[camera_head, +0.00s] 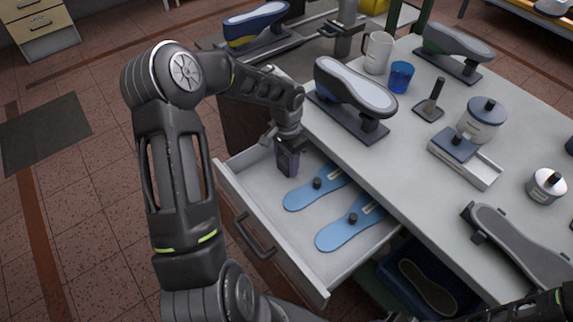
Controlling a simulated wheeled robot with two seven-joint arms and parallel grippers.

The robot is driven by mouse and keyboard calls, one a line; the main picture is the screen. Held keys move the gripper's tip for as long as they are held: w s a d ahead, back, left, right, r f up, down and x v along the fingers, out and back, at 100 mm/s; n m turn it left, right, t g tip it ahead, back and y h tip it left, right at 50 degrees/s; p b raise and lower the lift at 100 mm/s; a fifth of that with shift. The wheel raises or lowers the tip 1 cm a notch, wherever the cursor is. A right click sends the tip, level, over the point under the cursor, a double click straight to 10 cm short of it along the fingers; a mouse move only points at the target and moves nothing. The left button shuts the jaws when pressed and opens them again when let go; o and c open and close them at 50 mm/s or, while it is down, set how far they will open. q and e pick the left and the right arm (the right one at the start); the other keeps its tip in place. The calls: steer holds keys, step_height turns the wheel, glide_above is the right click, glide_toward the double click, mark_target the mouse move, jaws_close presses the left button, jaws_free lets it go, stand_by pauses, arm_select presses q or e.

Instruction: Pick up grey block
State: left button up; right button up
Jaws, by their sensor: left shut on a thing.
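My left arm reaches in from the left, and its gripper (286,146) points down over the back left part of the open drawer (262,208). It is shut on a small dark grey block (288,164); the fingers hide part of it. I cannot tell whether the block touches the drawer floor. Two blue insoles (308,193) with dark knobs lie in the drawer to the right of the gripper. Part of my right arm shows at the bottom right edge; its gripper does not show.
The grey table (420,150) right of the drawer holds a shoe last (352,88) on a stand, a blue cup (400,77), a white mug (377,52) and a lidded jar (483,117). A blue crate (392,278) stands below the table. The drawer's front is clear.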

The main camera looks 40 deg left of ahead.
mark_target(287, 161)
arm_select(q)
steer(key=shift+r, duration=0.1)
step_height(287, 161, up, 10)
steer(key=shift+f+b, duration=0.1)
steer(key=shift+b, duration=0.3)
stand_by(0.5)
